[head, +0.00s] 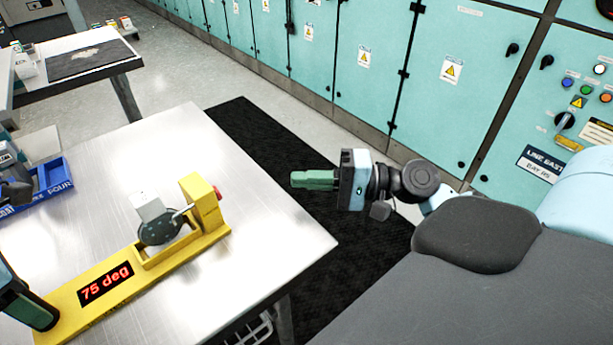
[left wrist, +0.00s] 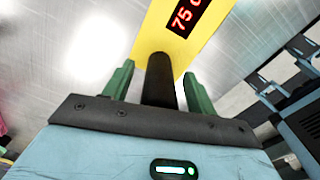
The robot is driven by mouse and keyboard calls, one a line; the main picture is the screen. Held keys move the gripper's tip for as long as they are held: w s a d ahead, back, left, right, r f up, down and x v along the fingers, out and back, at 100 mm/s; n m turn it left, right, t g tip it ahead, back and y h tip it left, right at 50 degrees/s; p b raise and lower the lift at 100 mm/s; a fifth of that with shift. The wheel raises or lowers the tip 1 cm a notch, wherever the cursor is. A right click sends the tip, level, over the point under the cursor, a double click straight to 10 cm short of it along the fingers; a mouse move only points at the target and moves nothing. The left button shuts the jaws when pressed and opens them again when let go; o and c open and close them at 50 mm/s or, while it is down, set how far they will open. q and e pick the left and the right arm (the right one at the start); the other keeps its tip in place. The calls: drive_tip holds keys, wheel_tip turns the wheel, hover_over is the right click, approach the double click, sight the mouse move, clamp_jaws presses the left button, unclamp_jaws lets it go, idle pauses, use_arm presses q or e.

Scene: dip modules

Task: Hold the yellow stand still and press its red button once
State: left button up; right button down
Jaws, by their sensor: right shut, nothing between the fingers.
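The yellow stand (head: 62,318) lies along the table, with a red "75 deg" display (head: 105,284) and a dial with a lever (head: 162,226). Its red button (head: 217,193) shows partly on the right side of the raised block at its far end. My left gripper (head: 30,306) is at the stand's near left end, partly cut off. In the left wrist view its green fingers (left wrist: 157,84) stand apart on either side of a black post (left wrist: 160,80), with gaps visible. My right gripper (head: 306,180) is shut and empty, right of the stand, beyond the table's right edge.
The metal table (head: 265,235) is clear around the stand's right side. A blue bin (head: 55,182) stands at its left edge. A black mat (head: 245,130) covers the floor beside the table. Teal cabinets (head: 360,60) line the back, and another table (head: 125,62) stands behind left.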

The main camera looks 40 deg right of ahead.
use_arm(q)
drive_tip(key=shift+r, duration=0.1)
use_arm(e)
drive_tip(key=shift+r, duration=0.1)
use_arm(q)
drive_tip(key=shift+r+p, duration=2.35)
drive_tip(key=shift+r, duration=2.1)
use_arm(e)
wheel_tip(320, 180, up, 10)
drive_tip(key=n, duration=0.1)
drive_tip(key=shift+f+t+y, duration=0.2)
drive_tip(key=shift+t+y, duration=0.1)
use_arm(q)
drive_tip(key=shift+f, duration=0.1)
